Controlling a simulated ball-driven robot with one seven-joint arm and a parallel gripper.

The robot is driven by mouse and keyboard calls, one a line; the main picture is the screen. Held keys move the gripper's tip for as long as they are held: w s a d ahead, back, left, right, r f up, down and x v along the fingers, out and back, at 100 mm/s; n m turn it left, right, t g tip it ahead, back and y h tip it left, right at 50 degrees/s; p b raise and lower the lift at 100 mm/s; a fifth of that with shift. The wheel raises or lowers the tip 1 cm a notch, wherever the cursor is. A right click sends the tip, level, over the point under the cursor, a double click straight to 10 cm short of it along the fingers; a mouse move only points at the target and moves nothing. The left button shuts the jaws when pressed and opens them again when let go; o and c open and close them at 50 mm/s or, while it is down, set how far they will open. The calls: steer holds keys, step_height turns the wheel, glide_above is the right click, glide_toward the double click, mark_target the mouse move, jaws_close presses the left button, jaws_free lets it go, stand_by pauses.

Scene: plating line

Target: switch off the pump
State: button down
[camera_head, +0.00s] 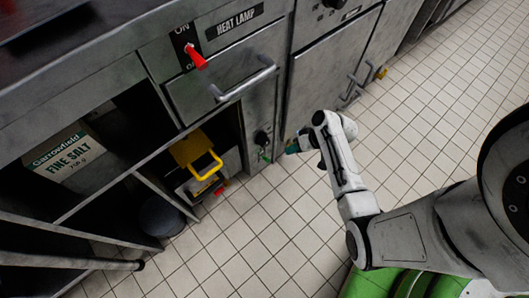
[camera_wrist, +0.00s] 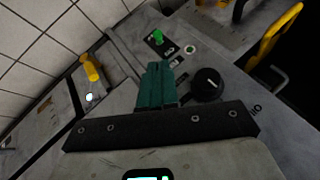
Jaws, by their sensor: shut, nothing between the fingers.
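A green toggle switch (camera_wrist: 158,38) stands on a black plate on the grey cabinet face in the wrist view. No readable label marks it as the pump's switch, and I cannot tell its position. A small green round part (camera_wrist: 189,49) and a black knob (camera_wrist: 208,85) are beside it. In the head view the knob (camera_head: 261,137) and the small green switch (camera_head: 264,157) are low on the cabinet. My gripper's teal fingers (camera_wrist: 158,72) are shut and empty, pointing toward the switch with an apparent gap; the gripper (camera_head: 291,148) is just right of that panel.
A red-levered switch (camera_head: 196,57) beside the HEAT LAMP label (camera_head: 233,22) is higher up. A yellow handle (camera_head: 206,166) sticks out of the lower opening, left of the panel. A salt box (camera_head: 65,154) stands on a shelf. The tiled floor (camera_head: 430,110) is clear to the right.

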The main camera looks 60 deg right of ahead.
steer(key=shift+w+d+f, duration=0.25)
steer(key=shift+w+f, duration=0.1)
steer(key=shift+f, duration=0.15)
steer(key=b, duration=0.5)
glide_toward(265, 158)
step_height(265, 158, down, 4)
steer(key=w, duration=0.2)
steer(key=shift+w+a+f, duration=0.35)
steer(key=shift+a+f, duration=0.05)
steer(key=shift+a, duration=0.05)
